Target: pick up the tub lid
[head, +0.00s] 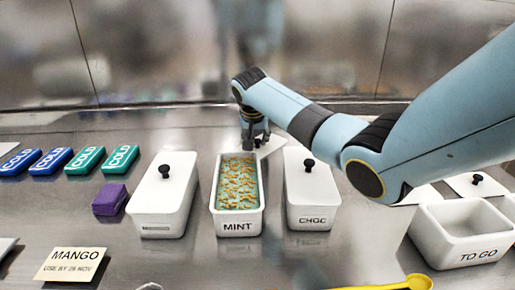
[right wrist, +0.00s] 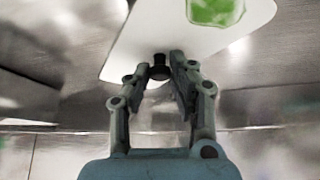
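My right gripper (head: 255,142) is just beyond the far end of the open MINT tub (head: 240,227). Part of a white tub lid (head: 271,146) shows beside and behind its fingers. In the right wrist view the lid (right wrist: 120,45) is a white plate with a black knob (right wrist: 160,68). The fingertips (right wrist: 160,66) are closed in on the knob from both sides. A green patch shows at the lid's top edge. I cannot tell whether the lid touches the counter. My left gripper is not in view.
A lidded white tub (head: 163,200) stands left of MINT and the lidded CHOC tub (head: 312,195) right. A purple block (head: 109,200), several COLD packs (head: 85,160), a MANGO card (head: 72,264), an empty TO GO tub (head: 470,240) and a yellow scoop (head: 415,283) lie around.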

